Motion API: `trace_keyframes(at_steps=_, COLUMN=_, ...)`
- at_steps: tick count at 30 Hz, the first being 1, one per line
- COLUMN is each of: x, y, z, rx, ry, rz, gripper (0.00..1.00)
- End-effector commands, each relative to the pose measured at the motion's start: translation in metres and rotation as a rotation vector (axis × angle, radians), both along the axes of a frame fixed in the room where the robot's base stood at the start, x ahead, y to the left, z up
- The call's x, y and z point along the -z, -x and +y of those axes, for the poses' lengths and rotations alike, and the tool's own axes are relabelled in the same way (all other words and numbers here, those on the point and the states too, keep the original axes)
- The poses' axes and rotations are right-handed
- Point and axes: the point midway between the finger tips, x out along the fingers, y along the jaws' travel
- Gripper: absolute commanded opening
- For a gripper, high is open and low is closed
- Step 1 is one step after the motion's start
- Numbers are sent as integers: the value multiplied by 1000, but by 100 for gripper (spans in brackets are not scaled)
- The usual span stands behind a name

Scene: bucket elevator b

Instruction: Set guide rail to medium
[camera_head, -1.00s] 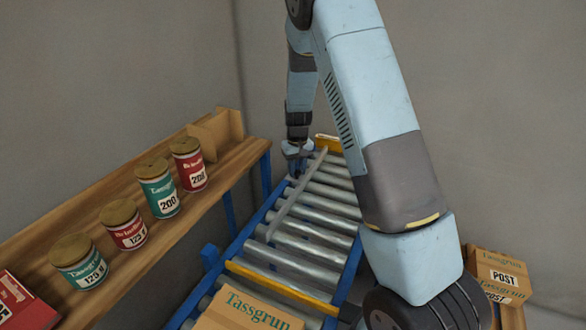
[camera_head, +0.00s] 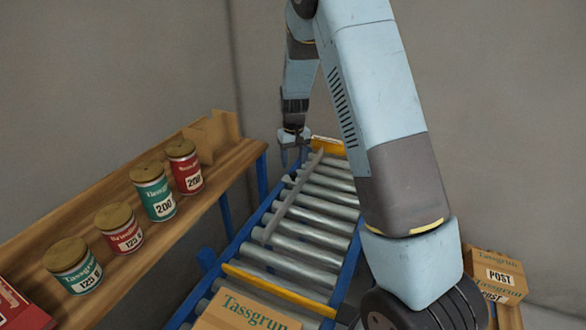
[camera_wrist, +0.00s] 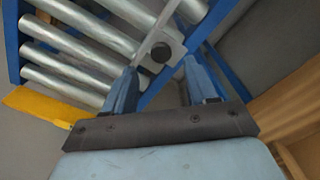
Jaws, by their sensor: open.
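The guide rail (camera_head: 293,197) is a thin grey bar lying lengthwise over the conveyor rollers, towards their left side at the far end. In the wrist view its end block (camera_wrist: 166,47) with a dark round knob shows just ahead of my fingers, by the blue frame. My gripper (camera_head: 292,147) is at the far left corner of the conveyor, beside the rail's far end. In the wrist view my gripper (camera_wrist: 160,68) is open, with its two blue fingers apart and nothing between them. I cannot tell whether a finger touches the block. No setting marks are readable.
The roller conveyor (camera_head: 308,235) has blue side frames and yellow end bars. A cardboard box (camera_head: 245,312) is at its near end. A wooden shelf (camera_head: 95,225) with several tins runs along the left. Cardboard boxes (camera_head: 495,272) stand at the right.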

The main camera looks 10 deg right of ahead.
Motion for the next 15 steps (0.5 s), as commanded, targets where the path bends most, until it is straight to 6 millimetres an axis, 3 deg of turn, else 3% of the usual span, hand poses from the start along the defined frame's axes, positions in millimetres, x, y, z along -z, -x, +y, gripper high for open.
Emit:
trace_keyframes(at_steps=9, x=-61, y=-1, z=0, rx=0, ry=1, rz=-3, gripper=57)
trace_keyframes(at_steps=15, x=-82, y=-1, z=0, rx=0, ry=0, rz=0, gripper=57)
